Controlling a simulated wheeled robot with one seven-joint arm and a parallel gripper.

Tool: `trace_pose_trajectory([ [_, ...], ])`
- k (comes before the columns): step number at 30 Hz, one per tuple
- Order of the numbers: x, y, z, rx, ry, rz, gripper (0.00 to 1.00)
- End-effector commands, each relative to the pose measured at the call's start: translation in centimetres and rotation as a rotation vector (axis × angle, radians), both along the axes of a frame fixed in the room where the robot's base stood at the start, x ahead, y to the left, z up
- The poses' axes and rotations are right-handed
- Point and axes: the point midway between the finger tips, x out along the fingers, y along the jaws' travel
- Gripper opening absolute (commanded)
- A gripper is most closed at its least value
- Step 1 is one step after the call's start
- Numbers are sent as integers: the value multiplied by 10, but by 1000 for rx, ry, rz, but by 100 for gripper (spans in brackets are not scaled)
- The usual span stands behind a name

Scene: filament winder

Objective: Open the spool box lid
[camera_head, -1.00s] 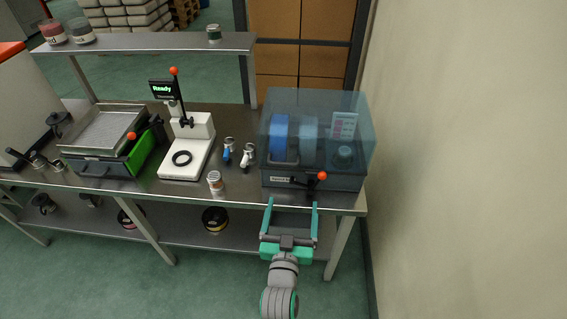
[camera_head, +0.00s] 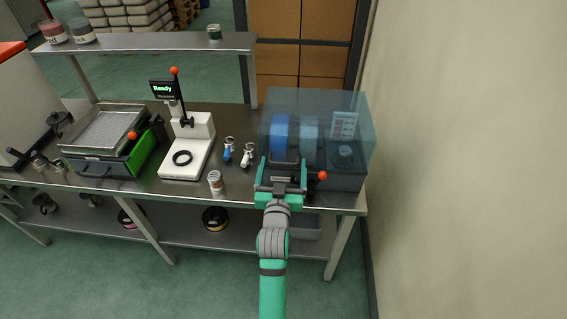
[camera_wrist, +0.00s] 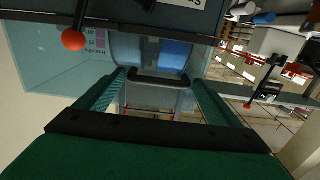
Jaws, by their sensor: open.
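The spool box (camera_head: 343,180) stands at the right end of the bench, with a dark base and a clear bluish lid (camera_head: 357,105). The lid is shut over a blue spool (camera_head: 280,128) and a paler one. A dark bar handle (camera_wrist: 160,79) on the lid shows in the wrist view. My gripper (camera_head: 284,162) is at the front of the box, open. In the wrist view its fingers (camera_wrist: 158,86) lie either side of the handle, with nothing clamped; contact with the handle cannot be told.
An orange-knobbed lever (camera_head: 322,176) sits on the box front, just right of my gripper; its knob shows in the wrist view (camera_wrist: 74,40). A small jar (camera_head: 215,181), hand tools (camera_head: 247,155) and a white stand (camera_head: 188,150) are to the left. A wall is close on the right.

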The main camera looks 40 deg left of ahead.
Motion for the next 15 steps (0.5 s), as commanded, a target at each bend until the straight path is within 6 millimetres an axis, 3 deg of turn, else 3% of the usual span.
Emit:
trace_pose_trajectory([
  [6,12,5,0,0,0,-3,88],
  [14,13,6,0,0,0,-2,88],
  [15,13,6,0,0,0,-2,83],
])
